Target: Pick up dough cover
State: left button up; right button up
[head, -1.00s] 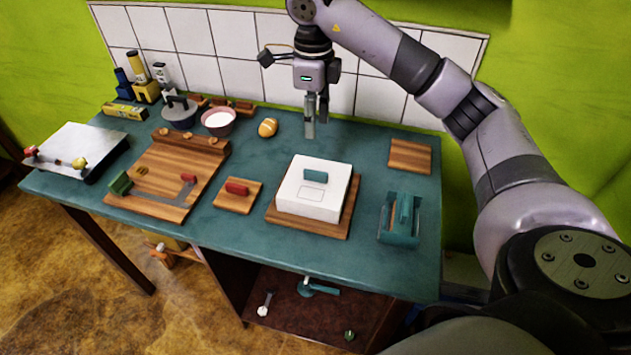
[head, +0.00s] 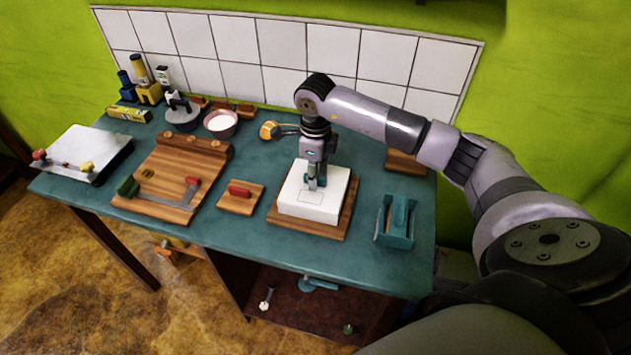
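The dough cover appears to be the white square box (head: 312,205), which sits on a wooden board (head: 284,224) at the middle right of the teal table. A small teal handle (head: 322,182) is on its top, now mostly hidden by my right gripper. My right gripper (head: 315,184) points straight down with its fingertips at the handle. Whether the fingers are closed on it cannot be seen. The box looks flat on its board. My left gripper is not in view.
A small board with a red handle (head: 240,190) lies left of the box, and a teal holder (head: 395,222) stands to its right. A bread roll (head: 268,131) and a pink bowl (head: 220,124) are behind. A large cutting board (head: 165,175) lies further left.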

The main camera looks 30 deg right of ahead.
jog(key=shift+f, duration=0.2)
jog(key=shift+c, duration=0.6)
grip_shut()
